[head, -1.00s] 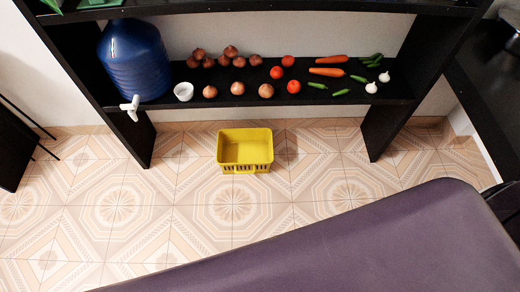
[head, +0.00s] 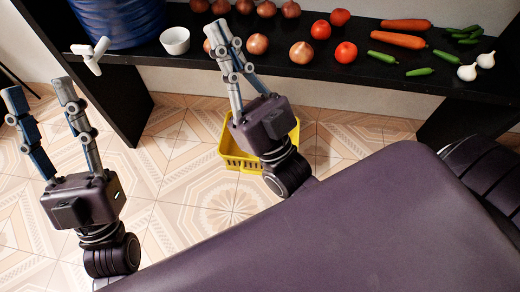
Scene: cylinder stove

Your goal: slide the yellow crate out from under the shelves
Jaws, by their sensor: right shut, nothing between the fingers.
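The yellow crate (head: 236,158) sits upright on the tiled floor in the head view, at the lower shelf's front edge. My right gripper and wrist hide its middle and right part. My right gripper (head: 219,36) is above the crate, its fingers shut and empty, pointing up the picture across the shelf front. I cannot tell whether it touches the shelf. My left gripper (head: 40,92) is at the far left, its fingers apart and empty, well left of the crate. The black shelves (head: 395,72) stand behind, their lower board spanning between two dark side panels.
Onions (head: 301,52), tomatoes (head: 346,52), carrots (head: 398,39), green peppers (head: 382,57), garlic (head: 467,71) and a white bowl (head: 175,41) stand on the lower board. A blue water jug (head: 115,20) with a white tap is at left. Floor left of the crate is clear.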

